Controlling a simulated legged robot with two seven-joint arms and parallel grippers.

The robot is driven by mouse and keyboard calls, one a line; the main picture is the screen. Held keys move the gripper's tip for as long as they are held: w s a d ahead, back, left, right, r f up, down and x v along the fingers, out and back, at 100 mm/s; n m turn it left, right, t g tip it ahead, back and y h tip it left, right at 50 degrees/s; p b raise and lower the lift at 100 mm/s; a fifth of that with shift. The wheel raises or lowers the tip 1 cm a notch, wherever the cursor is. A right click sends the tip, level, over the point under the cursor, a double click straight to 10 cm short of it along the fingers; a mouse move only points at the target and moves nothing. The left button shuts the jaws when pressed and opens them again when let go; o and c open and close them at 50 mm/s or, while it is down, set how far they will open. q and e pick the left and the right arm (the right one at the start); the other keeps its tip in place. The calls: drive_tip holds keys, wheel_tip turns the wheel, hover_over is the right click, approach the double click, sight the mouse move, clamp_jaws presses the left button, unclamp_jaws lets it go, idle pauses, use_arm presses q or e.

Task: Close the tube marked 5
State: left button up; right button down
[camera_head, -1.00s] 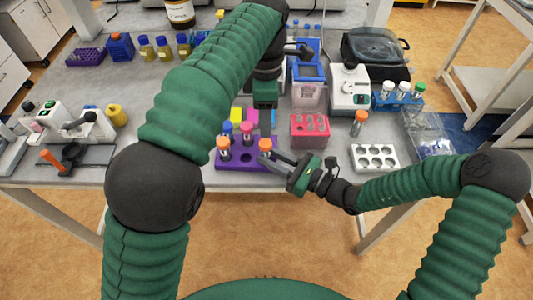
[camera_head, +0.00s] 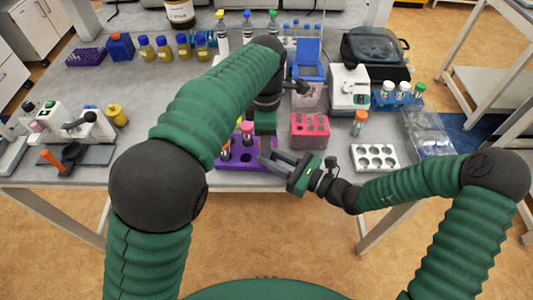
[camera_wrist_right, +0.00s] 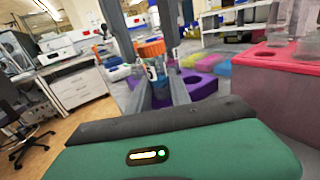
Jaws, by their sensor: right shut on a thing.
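The tube with an orange cap (camera_wrist_right: 151,46) shows in the right wrist view, its pale body (camera_wrist_right: 155,70) bearing a dark mark that looks like a 5. My right gripper (camera_head: 266,158) is shut on the tube body from the side, at the right end of the purple rack (camera_head: 235,164). My left gripper (camera_head: 266,140) points down over the same tube and hides it in the head view. In the right wrist view the left fingers (camera_wrist_right: 143,40) stand on both sides of the cap. I cannot tell whether they grip it, or how the cap sits on the tube.
A pink-capped tube (camera_head: 247,128) and another tube (camera_head: 226,152) stand in the purple rack. A pink rack (camera_head: 310,142) is to the right, with a white rack (camera_head: 374,170) and an orange-capped tube (camera_head: 360,118) beyond. My left arm hides part of the table.

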use_arm(q)
clamp_jaws()
